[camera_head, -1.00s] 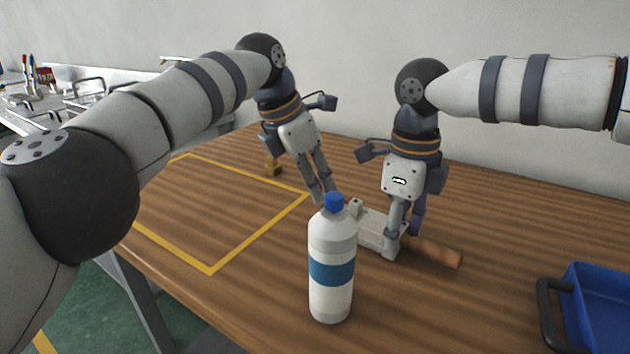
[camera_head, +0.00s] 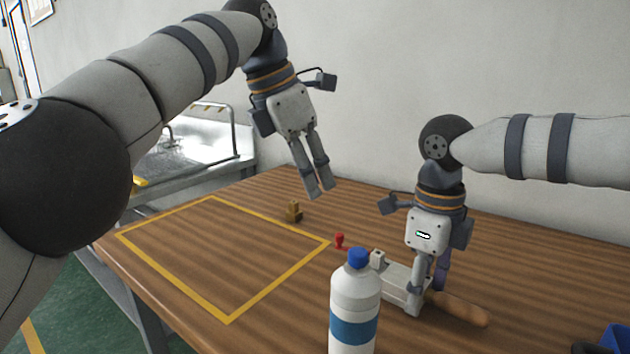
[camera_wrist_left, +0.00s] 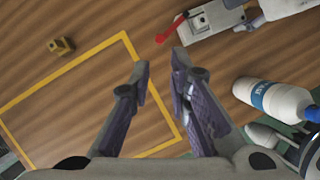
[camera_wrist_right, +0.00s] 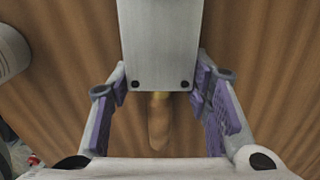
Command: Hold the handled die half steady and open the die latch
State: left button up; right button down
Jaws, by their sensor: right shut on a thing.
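The pale metal die (camera_head: 395,281) lies on the wooden table, with its wooden handle (camera_head: 465,308) pointing right. A red latch lever (camera_head: 340,241) sticks out from the die's far left end; it also shows in the left wrist view (camera_wrist_left: 169,27). My right gripper (camera_head: 428,290) is shut on the handled end of the die. In the right wrist view its fingers lie on either side of the metal block (camera_wrist_right: 160,45). My left gripper (camera_head: 320,192) is empty, fingers apart, raised above and behind the latch lever, touching nothing.
A white bottle (camera_head: 355,307) with a blue cap stands in front of the die. A small brass piece (camera_head: 294,211) sits near the yellow taped rectangle (camera_head: 175,275), which is empty. A blue bin (camera_head: 615,340) shows at the lower right.

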pick_arm(q)
jog(key=a+y, duration=0.1)
jog(key=a+m+t+y, duration=0.1)
jog(key=w+a+m+y, duration=0.1)
jog(key=shift+f+t+y, duration=0.3)
jog(key=shift+f+y, duration=0.05)
jog(key=shift+y, duration=0.05)
grip_shut()
jog(key=w+a+r+m+t+y, duration=0.2)
jog(key=a+r+m+t+y, duration=0.15)
jog(key=m+t+y, duration=0.45)
jog(key=w+a+r+m+t+y, duration=0.25)
jog(key=r+m+t+y, duration=0.2)
jog(key=m, duration=0.45)
jog(key=m+h, duration=2.2)
jog(key=m, duration=0.7)
send_near(337, 238)
jog(key=shift+g, duration=0.35)
jog(key=v, duration=0.4)
jog(key=r+v, duration=0.1)
jog(key=v, duration=0.1)
jog(key=shift+s+a, duration=0.1)
jog(key=shift+a, duration=0.4)
jog(key=shift+d+f, duration=0.1)
jog(key=shift+d, duration=0.05)
jog(key=x, duration=1.3)
jog(key=shift+d+f, duration=0.1)
jog(key=shift+d, duration=0.2)
